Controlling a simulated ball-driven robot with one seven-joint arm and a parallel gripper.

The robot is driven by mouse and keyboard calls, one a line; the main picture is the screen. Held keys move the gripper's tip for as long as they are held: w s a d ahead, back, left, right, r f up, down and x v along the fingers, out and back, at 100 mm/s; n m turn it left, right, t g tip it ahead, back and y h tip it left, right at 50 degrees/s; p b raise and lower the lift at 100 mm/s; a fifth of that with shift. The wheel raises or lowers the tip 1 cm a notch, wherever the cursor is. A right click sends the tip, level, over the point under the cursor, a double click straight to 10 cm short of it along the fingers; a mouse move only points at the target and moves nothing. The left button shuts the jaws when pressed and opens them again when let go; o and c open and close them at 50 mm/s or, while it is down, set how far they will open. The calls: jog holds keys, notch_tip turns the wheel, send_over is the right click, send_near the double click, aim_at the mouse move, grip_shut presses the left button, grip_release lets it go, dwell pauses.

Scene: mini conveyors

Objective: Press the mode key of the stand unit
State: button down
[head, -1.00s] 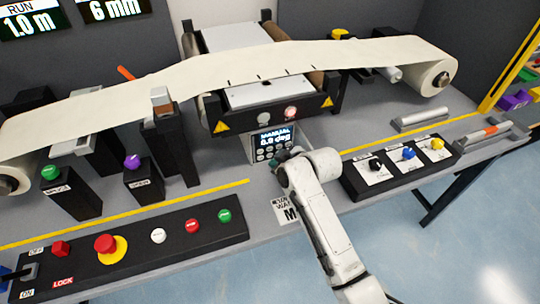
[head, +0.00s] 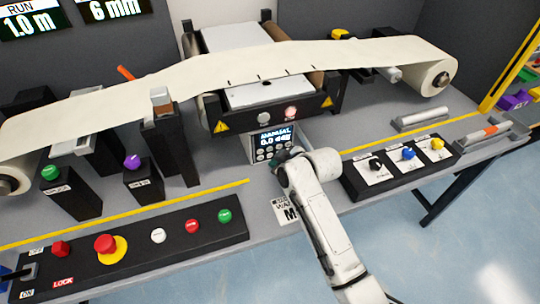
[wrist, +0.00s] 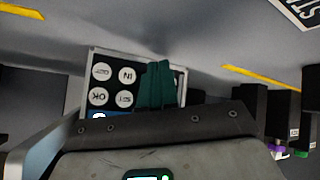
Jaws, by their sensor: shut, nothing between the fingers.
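The stand unit (head: 254,147) is a small grey box under the front of the conveyor, with a lit screen (head: 274,138) reading "MANUAL" and round keys below it. The wrist view shows its keypad (wrist: 112,85) upside down, with several round white keys on the left side. My gripper (wrist: 158,63) has dark green fingers, shut together and empty, in front of the right part of the keypad. They hide the keys behind them, so I cannot tell which one is the mode key or whether the tips touch. In the head view my arm covers the unit's lower right.
A black panel with a red emergency button (head: 105,243) and coloured buttons lies at the front left. A black box with three knobs (head: 408,153) stands to the right. The paper web (head: 330,55) crosses above the conveyor.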

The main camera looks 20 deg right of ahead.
jog(key=shift+w, duration=0.15)
jog(key=shift+w, duration=0.3)
jog(key=shift+w+b, duration=0.3)
jog(key=shift+w, duration=0.05)
dwell(0.6)
jog(key=shift+s+r, duration=0.1)
jog(key=shift+s+p, duration=0.65)
jog(key=shift+s, duration=0.05)
jog(key=shift+s+r+p, duration=0.1)
jog(key=shift+s+p, duration=0.85)
jog(key=shift+s, duration=0.15)
jog(key=shift+s+p, duration=0.75)
jog(key=shift+s, duration=0.65)
